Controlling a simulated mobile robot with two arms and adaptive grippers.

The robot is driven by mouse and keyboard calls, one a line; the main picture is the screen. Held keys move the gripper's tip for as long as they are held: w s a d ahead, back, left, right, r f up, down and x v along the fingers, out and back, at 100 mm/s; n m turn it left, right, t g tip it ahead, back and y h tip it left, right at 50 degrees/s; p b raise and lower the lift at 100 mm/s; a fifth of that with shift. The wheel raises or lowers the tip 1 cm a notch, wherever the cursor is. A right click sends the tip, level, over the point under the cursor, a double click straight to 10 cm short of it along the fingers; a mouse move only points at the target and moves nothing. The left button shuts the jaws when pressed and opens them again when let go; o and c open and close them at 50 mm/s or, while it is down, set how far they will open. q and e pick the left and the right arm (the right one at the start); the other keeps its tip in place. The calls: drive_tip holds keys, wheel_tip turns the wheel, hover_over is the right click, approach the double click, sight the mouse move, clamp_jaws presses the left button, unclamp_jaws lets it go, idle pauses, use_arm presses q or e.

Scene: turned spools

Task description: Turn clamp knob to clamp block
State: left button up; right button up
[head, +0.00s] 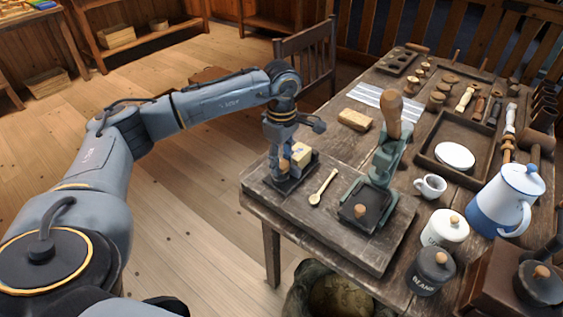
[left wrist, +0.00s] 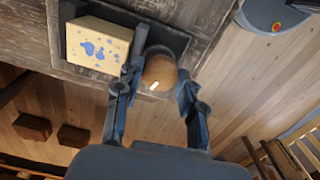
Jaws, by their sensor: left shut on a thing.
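A pale wooden block (head: 301,153), printed with blue blotches in the left wrist view (left wrist: 98,46), sits on a dark clamp base (head: 296,179) at the table's near left corner. The round wooden clamp knob (left wrist: 160,73) is right beside the block. In the head view the knob is partly covered by my gripper. My left gripper (left wrist: 155,100) has its fingers on either side of the knob and is shut on it. The contact of the clamp jaw with the block is hard to make out. My right gripper is out of view.
A wooden spoon (head: 323,187) lies beside the clamp, then a green press with a wooden handle (head: 388,115). A wooden brush or block (head: 355,120) lies behind. A mug (head: 430,186), canisters and a blue-white pot (head: 505,200) crowd the right. A sack (head: 335,297) stands below.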

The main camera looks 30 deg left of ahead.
use_arm(q)
drive_tip(key=shift+m, duration=0.6)
drive_tip(key=o, duration=1.2)
drive_tip(key=shift+c, duration=0.2)
